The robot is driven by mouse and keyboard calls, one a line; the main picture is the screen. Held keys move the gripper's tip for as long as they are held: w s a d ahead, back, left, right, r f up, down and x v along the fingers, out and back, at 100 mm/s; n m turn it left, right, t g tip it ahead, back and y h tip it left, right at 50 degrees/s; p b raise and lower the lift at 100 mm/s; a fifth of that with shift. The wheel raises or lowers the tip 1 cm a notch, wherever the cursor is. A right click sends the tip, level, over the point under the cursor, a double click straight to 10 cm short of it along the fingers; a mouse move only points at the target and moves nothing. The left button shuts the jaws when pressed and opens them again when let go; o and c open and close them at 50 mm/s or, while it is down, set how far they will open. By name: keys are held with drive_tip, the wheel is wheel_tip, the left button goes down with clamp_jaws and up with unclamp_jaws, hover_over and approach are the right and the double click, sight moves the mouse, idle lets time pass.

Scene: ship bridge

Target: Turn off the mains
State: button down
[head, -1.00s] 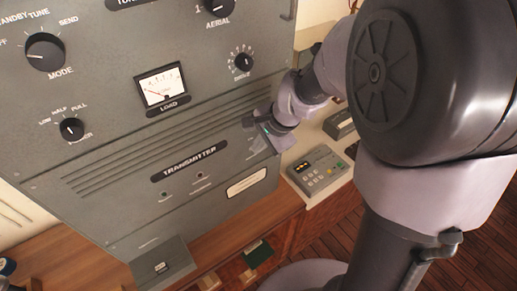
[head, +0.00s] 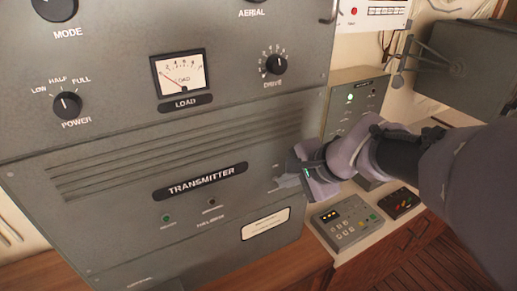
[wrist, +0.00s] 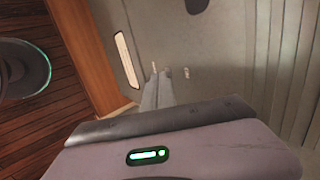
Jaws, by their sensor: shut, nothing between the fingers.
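The grey transmitter cabinet (head: 130,215) fills the left of the head view. My gripper (head: 281,182) is at the right side of its lower panel, right of the TRANSMITTER plate (head: 201,181). In the wrist view the narrow fingers (wrist: 157,88) are together with nothing between them, pointing at the panel. A small pale switch-like part (wrist: 155,68) shows just beyond the tips, and a small light mark (wrist: 187,72) is beside it. I cannot tell whether the tips touch the part, which way it is set, or read any mains label.
A small green lamp (head: 167,218) is on the lower panel, left of a pale label plate (head: 265,223). A keypad box (head: 346,221) sits on the counter below my arm. A grey unit with a lit green lamp (head: 350,97) stands behind the gripper.

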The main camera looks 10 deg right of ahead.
drive_tip(key=t+b, duration=0.1)
drive_tip(key=b, duration=0.4)
drive_tip(key=f+t+y+b, duration=0.1)
drive_tip(key=b, duration=0.3)
drive_tip(key=shift+s+d+f+t+b, duration=0.1)
drive_tip(key=shift+s+t+b, duration=0.1)
drive_tip(key=shift+t+b, duration=0.2)
drive_tip(key=shift+r+p, duration=0.55)
drive_tip(key=shift+r, duration=0.2)
